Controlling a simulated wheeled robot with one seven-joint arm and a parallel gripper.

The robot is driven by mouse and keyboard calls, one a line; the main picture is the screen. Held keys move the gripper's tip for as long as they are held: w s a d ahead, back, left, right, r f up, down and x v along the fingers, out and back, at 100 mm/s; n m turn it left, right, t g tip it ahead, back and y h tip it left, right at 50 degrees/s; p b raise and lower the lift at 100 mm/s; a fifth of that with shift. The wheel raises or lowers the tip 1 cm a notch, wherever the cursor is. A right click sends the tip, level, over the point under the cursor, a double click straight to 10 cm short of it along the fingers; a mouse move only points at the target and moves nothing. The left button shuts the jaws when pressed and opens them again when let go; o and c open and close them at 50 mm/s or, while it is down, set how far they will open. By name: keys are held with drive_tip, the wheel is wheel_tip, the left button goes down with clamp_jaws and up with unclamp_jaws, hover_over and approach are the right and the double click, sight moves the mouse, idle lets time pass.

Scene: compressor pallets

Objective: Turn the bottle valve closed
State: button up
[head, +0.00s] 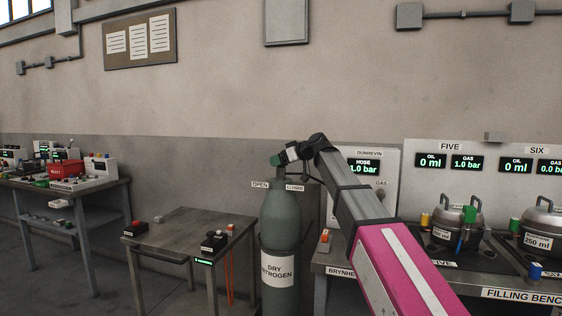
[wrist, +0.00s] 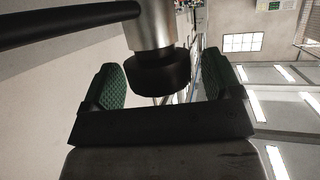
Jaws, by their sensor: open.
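The dark green nitrogen bottle (head: 279,217) stands upright beside the bench, with a white "DRY NITROGEN" label on its front. My gripper (head: 279,160) is at the top of the bottle, level with its valve, and covers most of the valve in the head view. In the wrist view my gripper (wrist: 161,62) has its two green-padded fingers apart. A silver cylinder (wrist: 150,33) with a black collar, seemingly part of the valve, lies between them. Gaps show between collar and pads. A black bar (wrist: 65,22) runs left from it. OPEN (head: 260,184) and CLOSED (head: 294,188) signs flank the bottle neck.
A small grey table (head: 185,228) with black button boxes stands left of the bottle. The filling bench (head: 400,262), with pots and gauge displays, stands right, close beneath my arm. A further bench (head: 75,188) holds red and white devices at far left.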

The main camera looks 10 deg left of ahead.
drive_tip(key=shift+a+f, duration=0.1)
drive_tip(key=shift+a, duration=0.1)
drive_tip(key=shift+c, duration=0.3)
drive_tip(key=c, duration=0.9)
drive_tip(key=shift+o, duration=0.2)
